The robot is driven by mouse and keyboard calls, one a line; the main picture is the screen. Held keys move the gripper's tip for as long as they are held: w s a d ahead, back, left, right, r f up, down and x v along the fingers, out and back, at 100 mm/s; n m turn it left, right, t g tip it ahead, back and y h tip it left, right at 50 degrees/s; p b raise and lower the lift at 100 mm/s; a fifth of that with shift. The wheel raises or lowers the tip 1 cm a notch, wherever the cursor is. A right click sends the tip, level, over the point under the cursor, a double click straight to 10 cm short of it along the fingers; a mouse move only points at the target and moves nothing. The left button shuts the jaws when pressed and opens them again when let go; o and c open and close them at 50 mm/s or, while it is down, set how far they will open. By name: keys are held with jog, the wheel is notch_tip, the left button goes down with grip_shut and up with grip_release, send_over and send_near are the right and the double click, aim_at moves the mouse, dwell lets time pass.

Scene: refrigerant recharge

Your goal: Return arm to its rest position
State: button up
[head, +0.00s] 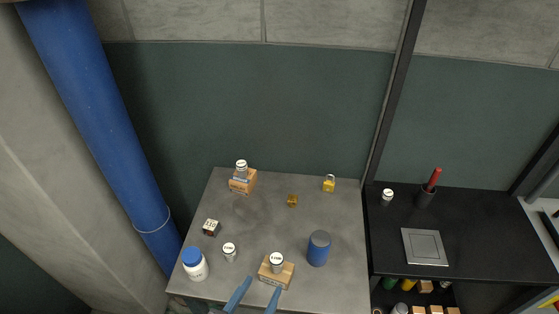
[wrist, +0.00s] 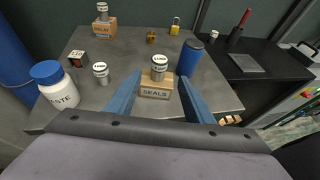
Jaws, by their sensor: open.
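My gripper (head: 256,296) shows two blue fingers at the front edge of the grey table (head: 265,215). In the wrist view my gripper (wrist: 158,88) is open, its fingers spread wide with nothing held between them. Beyond the fingertips, a small white-lidded canister (head: 277,261) stands on a wooden block labelled SEALS (wrist: 156,92). The block and canister appear between the fingers in the wrist view, apparently ahead of them; I cannot tell the exact gap. The rest of my arm is out of the head view.
A blue cylinder (head: 319,250) stands right of the block. A white blue-lidded WASTE bottle (head: 195,265), another canister (head: 229,251) and a dark cube (head: 211,227) stand left. Farther back are a box topped by a canister (head: 243,181), a brass piece (head: 292,200) and a yellow padlock (head: 329,183). A black bench (head: 470,230) adjoins right.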

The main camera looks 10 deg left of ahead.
jog(key=w+d+r+m+g+y, duration=0.1)
jog(key=d+m+g, duration=0.5)
jog(key=d+m, duration=0.5)
jog(key=d+r+m+g+y, duration=0.1)
jog(key=d+m+g, duration=0.6)
jog(key=m, duration=1.5)
jog(key=d+y, duration=0.1)
jog(key=d, duration=0.4)
jog(key=shift+w+d, duration=0.15)
jog(key=shift+w, duration=0.2)
